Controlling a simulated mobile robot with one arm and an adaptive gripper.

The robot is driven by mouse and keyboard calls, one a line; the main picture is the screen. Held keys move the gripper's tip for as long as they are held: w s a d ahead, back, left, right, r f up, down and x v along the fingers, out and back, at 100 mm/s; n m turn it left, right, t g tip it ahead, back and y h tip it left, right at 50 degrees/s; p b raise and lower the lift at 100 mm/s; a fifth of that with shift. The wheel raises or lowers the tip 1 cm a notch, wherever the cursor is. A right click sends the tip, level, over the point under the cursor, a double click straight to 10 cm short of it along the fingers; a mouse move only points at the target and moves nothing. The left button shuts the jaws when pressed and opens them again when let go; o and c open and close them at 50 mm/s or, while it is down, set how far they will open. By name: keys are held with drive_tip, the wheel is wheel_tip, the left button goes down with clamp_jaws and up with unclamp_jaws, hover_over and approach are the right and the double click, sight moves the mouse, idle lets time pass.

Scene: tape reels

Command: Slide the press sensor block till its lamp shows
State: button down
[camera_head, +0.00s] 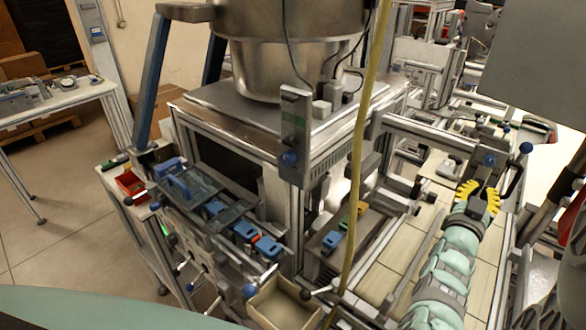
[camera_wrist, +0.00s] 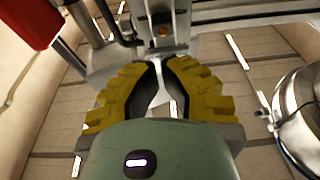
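My gripper (camera_head: 480,193), with yellow ribbed fingers, is at the right in the head view. Its fingers stand apart, just in front of a grey metal block (camera_head: 489,157) with a blue knob on a rail. This looks like the sensor block, but I cannot be sure. In the wrist view my gripper (camera_wrist: 162,68) points at a grey metal block (camera_wrist: 162,44) with a small orange-brown spot on it. A bright metal strip shows in the gap between the fingers. I cannot tell whether the fingers touch the block, or whether a lamp is lit.
A rail (camera_head: 430,133) runs beside the block. A yellow hose (camera_head: 362,130) hangs across the middle. A steel bowl (camera_head: 285,60) stands on the machine at left. An open beige bin (camera_head: 283,305) is at the bottom. In the wrist view a red part (camera_wrist: 28,22) is upper left and a round metal body (camera_wrist: 298,105) right.

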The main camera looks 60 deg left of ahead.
sight(480, 189)
drive_tip(key=shift+p+x, duration=0.8)
drive_tip(key=shift+x, duration=1.65)
wheel_tip(480, 189, down, 3)
drive_tip(key=b, duration=0.3)
drive_tip(key=shift+s+f+b, duration=0.1)
drive_tip(key=shift+s+b, duration=0.05)
drive_tip(key=shift+b, duration=0.15)
drive_tip(key=shift+r, duration=0.2)
drive_tip(key=shift+s, duration=0.1)
